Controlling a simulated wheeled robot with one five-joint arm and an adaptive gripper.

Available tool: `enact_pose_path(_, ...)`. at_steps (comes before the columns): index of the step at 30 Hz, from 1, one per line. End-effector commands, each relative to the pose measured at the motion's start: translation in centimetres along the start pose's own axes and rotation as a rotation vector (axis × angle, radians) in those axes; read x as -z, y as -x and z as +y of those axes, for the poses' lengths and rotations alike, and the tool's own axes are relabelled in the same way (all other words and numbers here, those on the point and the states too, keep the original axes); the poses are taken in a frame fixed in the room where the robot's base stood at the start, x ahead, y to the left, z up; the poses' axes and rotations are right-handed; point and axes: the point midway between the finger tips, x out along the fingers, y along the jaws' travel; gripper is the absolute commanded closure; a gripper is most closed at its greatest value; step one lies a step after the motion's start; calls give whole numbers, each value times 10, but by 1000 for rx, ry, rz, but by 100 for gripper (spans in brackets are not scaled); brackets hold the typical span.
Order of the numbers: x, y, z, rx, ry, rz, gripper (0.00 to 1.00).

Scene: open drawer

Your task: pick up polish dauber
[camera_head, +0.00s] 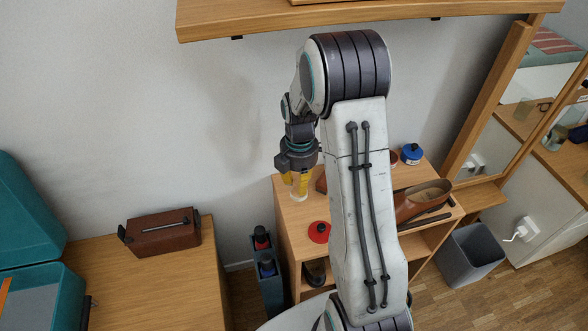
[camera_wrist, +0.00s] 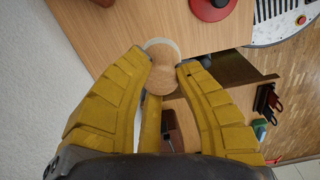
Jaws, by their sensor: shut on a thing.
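My gripper (camera_head: 298,183) points down over the left part of the wooden shelf unit's top, beside the wall. In the wrist view, the yellow fingers of my gripper (camera_wrist: 163,64) are shut on a polish dauber (camera_wrist: 160,78) with a rounded cork-coloured wooden handle and a pale round end. In the head view, the pale end of the dauber (camera_head: 299,196) shows below the fingers, at or just above the top. I cannot tell whether it touches the surface. My arm hides part of the shelf top.
A red round tin (camera_head: 319,231) sits near the front edge of the shelf top (camera_head: 291,219). A blue tin (camera_head: 411,153) and a brown shoe (camera_head: 422,199) are to the right. A brown box (camera_head: 162,233) stands on the left cabinet. A grey bin (camera_head: 470,255) is on the floor.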

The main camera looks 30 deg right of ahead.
Motion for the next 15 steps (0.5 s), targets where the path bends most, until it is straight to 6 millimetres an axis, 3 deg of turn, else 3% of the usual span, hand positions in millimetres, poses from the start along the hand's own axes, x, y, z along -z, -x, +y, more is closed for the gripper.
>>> enact_pose_path(6,0,0,-36,-1,0,0,100)
enact_pose_path(15,0,0,-74,-1,0,0,100)
